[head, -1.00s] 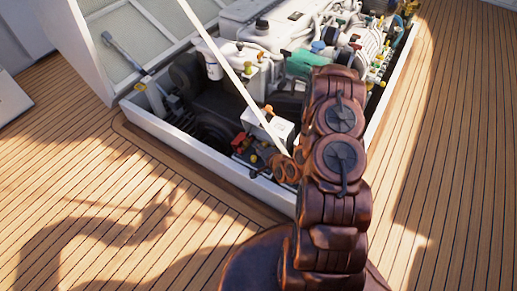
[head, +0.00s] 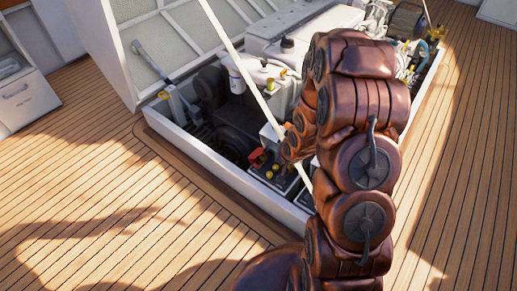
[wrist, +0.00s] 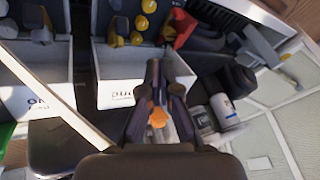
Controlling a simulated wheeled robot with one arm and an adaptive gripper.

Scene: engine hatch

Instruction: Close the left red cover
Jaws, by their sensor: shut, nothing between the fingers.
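The red cover (head: 256,158) sits at the near end of the dark, yellow-capped battery top inside the engine hatch. It appears raised, though its exact angle is hard to tell. In the wrist view the red cover (wrist: 180,28) is at the top, just beyond my fingertips. My gripper (wrist: 157,66) is shut and empty, apart from the cover. In the head view my arm hides most of the gripper and the area right of it. I see no second red cover clearly.
A pale prop bar (head: 240,65) runs diagonally across the hatch, close to my arm; it also shows in the wrist view (wrist: 55,95). A white hatch rim (head: 225,180) borders the opening.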

